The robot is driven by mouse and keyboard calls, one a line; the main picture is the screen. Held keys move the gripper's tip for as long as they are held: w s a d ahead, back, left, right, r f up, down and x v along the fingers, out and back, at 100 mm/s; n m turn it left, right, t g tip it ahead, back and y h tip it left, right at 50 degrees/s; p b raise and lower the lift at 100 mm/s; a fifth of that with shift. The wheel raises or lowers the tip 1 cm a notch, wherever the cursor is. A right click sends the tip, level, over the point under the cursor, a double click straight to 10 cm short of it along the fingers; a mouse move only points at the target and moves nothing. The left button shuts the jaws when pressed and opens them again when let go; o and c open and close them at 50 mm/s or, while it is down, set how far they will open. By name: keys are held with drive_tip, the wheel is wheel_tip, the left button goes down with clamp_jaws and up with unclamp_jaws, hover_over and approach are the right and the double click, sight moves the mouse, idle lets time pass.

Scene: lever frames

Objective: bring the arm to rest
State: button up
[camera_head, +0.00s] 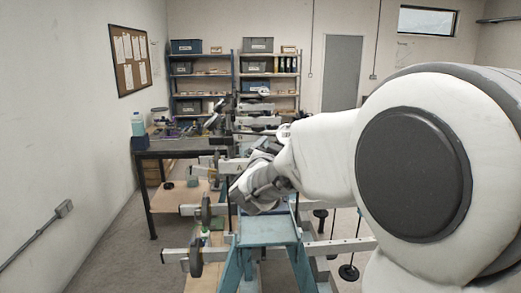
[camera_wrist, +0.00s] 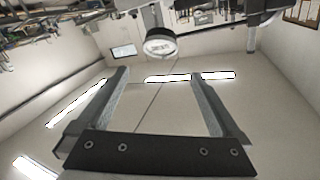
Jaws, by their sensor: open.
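My white and grey arm (camera_head: 320,158) reaches from the right edge to the middle of the head view. My gripper (camera_wrist: 160,76) shows in the wrist view with its two fingers wide apart and nothing between them. In the head view the fingertips cannot be made out clearly; the grey wrist end is above a teal stand (camera_head: 270,232). I cannot tell whether it touches anything. A pale lever beam (camera_head: 338,246) runs to the right of the stand, and another beam end with a dark disc (camera_head: 196,256) is at its left.
More beams and frames stand behind my wrist. A dark workbench (camera_head: 170,154) with a bottle (camera_head: 138,124) is at the left, and shelves (camera_head: 203,82) line the back wall. A round white-faced thing (camera_wrist: 160,42) lies beyond my fingers. Floor at the lower left is clear.

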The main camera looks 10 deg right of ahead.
drive_tip(key=s+a+f+n+g+y, duration=0.2)
drive_tip(key=s+a+n+y, duration=0.65)
drive_tip(key=s+a, duration=0.25)
drive_tip(key=s+d+f+g, duration=0.1)
drive_tip(key=s+f+g, duration=0.1)
drive_tip(key=s, duration=0.5)
drive_tip(key=s+d+f+n+g, duration=0.1)
drive_tip(key=s+f+g, duration=0.2)
drive_tip(key=s, duration=0.4)
drive_tip(key=s+d+f+g, duration=0.1)
drive_tip(key=s+f+g, duration=0.1)
drive_tip(key=s+f, duration=0.3)
drive_tip(key=s, duration=0.3)
drive_tip(key=shift+d+g+b, duration=0.25)
drive_tip(key=shift+g+b, duration=0.05)
drive_tip(key=shift+b, duration=0.05)
